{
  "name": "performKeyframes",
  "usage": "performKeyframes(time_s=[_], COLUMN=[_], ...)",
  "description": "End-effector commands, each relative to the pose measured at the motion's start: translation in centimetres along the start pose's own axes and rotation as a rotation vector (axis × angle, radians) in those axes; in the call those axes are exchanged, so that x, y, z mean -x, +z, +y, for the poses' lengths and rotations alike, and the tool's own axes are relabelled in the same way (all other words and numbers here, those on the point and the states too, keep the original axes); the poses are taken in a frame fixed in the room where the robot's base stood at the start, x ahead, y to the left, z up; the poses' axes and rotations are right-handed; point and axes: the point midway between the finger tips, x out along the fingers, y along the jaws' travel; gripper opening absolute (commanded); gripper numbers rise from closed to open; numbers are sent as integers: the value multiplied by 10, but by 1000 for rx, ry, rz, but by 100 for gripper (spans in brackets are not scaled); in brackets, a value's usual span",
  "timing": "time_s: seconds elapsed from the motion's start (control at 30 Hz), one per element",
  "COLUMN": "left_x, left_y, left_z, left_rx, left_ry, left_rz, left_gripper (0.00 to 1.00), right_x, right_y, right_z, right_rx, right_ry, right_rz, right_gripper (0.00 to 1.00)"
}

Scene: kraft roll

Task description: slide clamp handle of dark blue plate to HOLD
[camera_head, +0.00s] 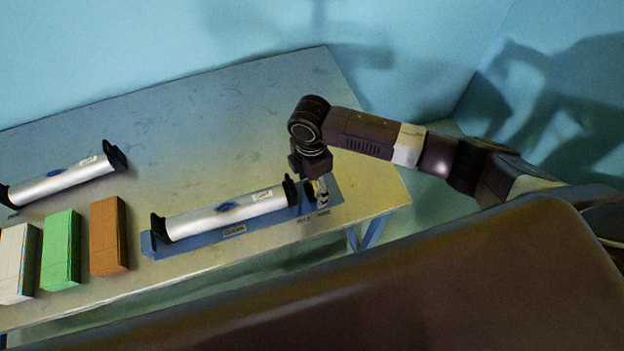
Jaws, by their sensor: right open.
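The dark blue plate (270,223) lies along the front right part of the table, with small labels on its front edge. A silver roller (215,217) sits on it between two black end brackets. My right gripper (322,193) points down over the plate's right end, just right of the roller's right bracket. It is open, with its fingertips close to the plate near two small labels (313,215) that are too small to read surely. The clamp handle cannot be made out clearly; the gripper covers that spot. My left gripper is out of view.
The grey table (230,120) is clear behind the plate. To the left stand a white block (17,262), a green block (61,250) and an orange block (108,236). A second silver roller (60,180) with black brackets lies behind them.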

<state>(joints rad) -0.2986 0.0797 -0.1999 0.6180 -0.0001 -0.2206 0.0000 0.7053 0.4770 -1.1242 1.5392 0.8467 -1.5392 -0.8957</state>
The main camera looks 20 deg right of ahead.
Motion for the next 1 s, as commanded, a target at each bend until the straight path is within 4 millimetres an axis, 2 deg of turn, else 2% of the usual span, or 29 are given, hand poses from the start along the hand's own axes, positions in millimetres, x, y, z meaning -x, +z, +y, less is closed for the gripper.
performKeyframes(time_s=[0.1,0.2,0.63,1.0], left_x=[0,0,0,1], left_y=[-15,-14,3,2], left_z=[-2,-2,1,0], left_rx=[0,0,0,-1], left_ry=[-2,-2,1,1], left_rz=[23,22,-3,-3], left_gripper=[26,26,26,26], right_x=[0,0,0,1], right_y=[0,0,0,-9], right_z=[0,0,0,2], right_rx=[0,0,0,2], right_ry=[0,0,0,0], right_rz=[0,1,1,3], right_gripper=[61,59,12,12])
